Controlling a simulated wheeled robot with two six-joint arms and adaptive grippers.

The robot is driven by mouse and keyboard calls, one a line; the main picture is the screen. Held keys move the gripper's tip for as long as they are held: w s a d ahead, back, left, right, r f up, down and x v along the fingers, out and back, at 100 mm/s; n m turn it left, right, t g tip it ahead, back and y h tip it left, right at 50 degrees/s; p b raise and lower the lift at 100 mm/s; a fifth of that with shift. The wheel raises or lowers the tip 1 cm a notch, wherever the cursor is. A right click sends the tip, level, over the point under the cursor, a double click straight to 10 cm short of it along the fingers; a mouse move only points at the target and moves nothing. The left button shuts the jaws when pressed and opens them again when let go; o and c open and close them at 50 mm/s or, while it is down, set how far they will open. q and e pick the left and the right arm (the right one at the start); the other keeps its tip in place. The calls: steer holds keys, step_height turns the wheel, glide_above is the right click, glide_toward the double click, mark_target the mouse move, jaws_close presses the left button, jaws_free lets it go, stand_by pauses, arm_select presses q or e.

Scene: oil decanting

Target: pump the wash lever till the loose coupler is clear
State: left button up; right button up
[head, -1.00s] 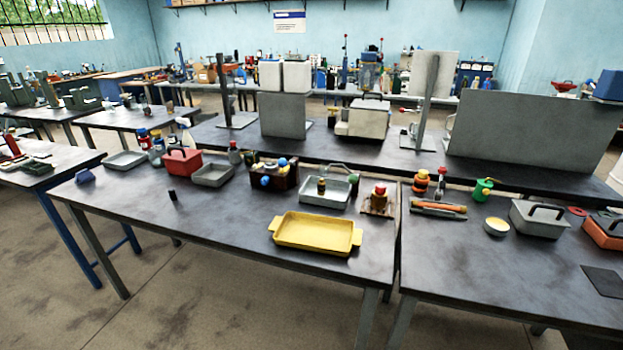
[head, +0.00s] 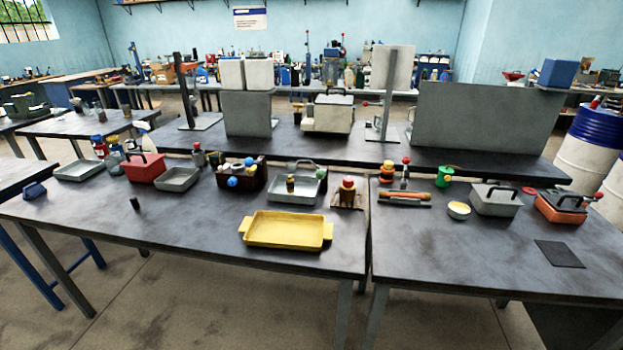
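Neither of my grippers is in view. I cannot tell for sure which thing is the wash lever or the loose coupler. A grey tray (head: 275,194) with a small dark bottle (head: 290,184) in it stands on the front left table. A small black cylinder (head: 135,203) stands alone on that table. A wooden stand with a red-topped fitting (head: 347,192) is near the table's right edge. An orange box with a black handle (head: 561,206) and a red knob (head: 599,196) beside it are on the right table.
A yellow tray (head: 285,230) lies near the front edge of the left table (head: 130,245). A red basket (head: 144,170) and a dark wooden caddy (head: 240,176) stand behind. A narrow gap parts the two front tables. White drums with blue tops (head: 590,145) stand at right.

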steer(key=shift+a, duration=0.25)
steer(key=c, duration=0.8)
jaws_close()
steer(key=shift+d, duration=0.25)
